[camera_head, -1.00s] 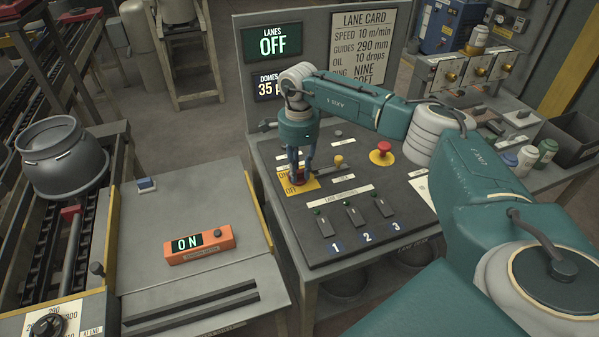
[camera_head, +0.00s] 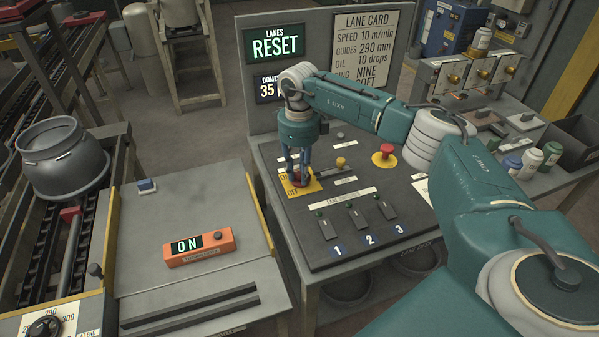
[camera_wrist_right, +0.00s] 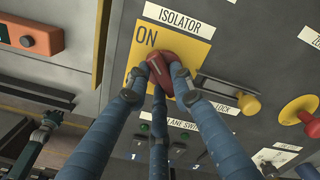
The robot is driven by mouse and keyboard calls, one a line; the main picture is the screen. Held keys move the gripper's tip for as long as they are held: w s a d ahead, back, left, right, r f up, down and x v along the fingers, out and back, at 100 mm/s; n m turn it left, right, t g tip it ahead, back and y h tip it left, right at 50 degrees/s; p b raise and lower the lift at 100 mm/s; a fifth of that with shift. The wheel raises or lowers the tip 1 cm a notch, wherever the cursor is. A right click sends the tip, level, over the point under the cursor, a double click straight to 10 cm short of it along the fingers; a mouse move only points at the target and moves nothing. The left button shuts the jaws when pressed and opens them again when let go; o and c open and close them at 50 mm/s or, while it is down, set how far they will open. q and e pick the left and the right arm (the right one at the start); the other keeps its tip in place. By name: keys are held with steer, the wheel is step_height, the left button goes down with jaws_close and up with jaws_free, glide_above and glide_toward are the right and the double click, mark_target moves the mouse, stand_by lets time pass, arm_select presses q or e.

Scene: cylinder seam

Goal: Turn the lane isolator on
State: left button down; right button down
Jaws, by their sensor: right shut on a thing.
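The lane isolator is a dark red rotary handle (camera_wrist_right: 168,72) on a yellow plate (camera_wrist_right: 196,52) under the label ISOLATOR in the right wrist view. My right gripper (camera_head: 298,178) is shut on the handle, its blue fingers around it. In the right wrist view the handle is tilted, its upper end toward the word ON. The fingers hide the lower part of the plate there. In the head view the plate shows ON and OFF, partly covered by the gripper.
A yellow-knobbed lock (camera_wrist_right: 248,104) and a red mushroom button (camera_head: 384,156) sit right of the isolator. Several lane switches (camera_head: 356,220) lie nearer on the panel. An orange box (camera_head: 200,247) reading ON rests on the left bench. A grey pot (camera_head: 62,158) stands far left.

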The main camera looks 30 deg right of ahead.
mark_target(299, 174)
steer(key=shift+w+r+m, duration=0.1)
steer(key=shift+r+m, duration=0.05)
steer(key=shift+m, duration=0.15)
steer(key=c, duration=1.5)
jaws_free()
step_height(299, 174, up, 12)
steer(key=shift+f, duration=0.1)
